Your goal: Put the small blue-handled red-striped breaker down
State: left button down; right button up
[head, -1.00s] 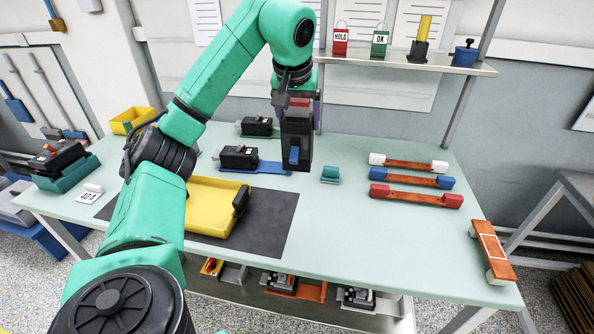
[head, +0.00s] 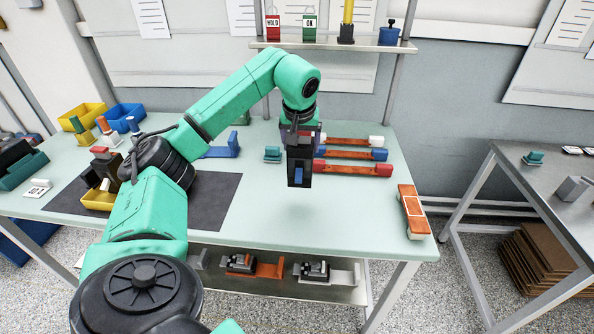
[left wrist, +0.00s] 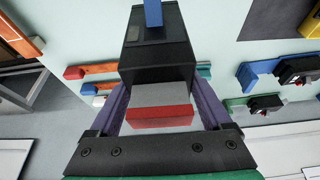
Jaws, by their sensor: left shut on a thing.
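My left gripper (head: 300,143) is shut on the small breaker (head: 299,172), a black block with a blue handle. It holds the breaker upright over the table (head: 290,222), in front of several red-brown bars; the gap below is hard to judge. In the left wrist view the breaker (left wrist: 157,62) sits between the purple fingers, its red stripe (left wrist: 160,116) facing the camera and its blue handle pointing away. My right gripper is not in view.
Bars with white, blue and red (head: 384,170) ends lie behind the breaker. A small teal block (head: 272,155) stands left of it. An orange board (head: 413,210) lies at the right edge. A dark mat (head: 215,205) lies left. The front middle of the table is clear.

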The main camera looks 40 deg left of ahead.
aim_at(299, 151)
pick_arm(q)
notch_tip(299, 151, down, 8)
jog(key=shift+s+a+f+p, duration=0.1)
jog(key=shift+f+p, duration=0.05)
jog(key=shift+p, duration=0.3)
jog(key=shift+f, duration=0.45)
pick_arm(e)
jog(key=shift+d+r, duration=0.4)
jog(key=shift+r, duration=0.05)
pick_arm(q)
grip_release()
jog(key=shift+f, duration=0.1)
jog(key=shift+r, duration=0.25)
jog(key=b+v, duration=0.2)
jog(key=v, duration=1)
jog(key=shift+f, duration=0.1)
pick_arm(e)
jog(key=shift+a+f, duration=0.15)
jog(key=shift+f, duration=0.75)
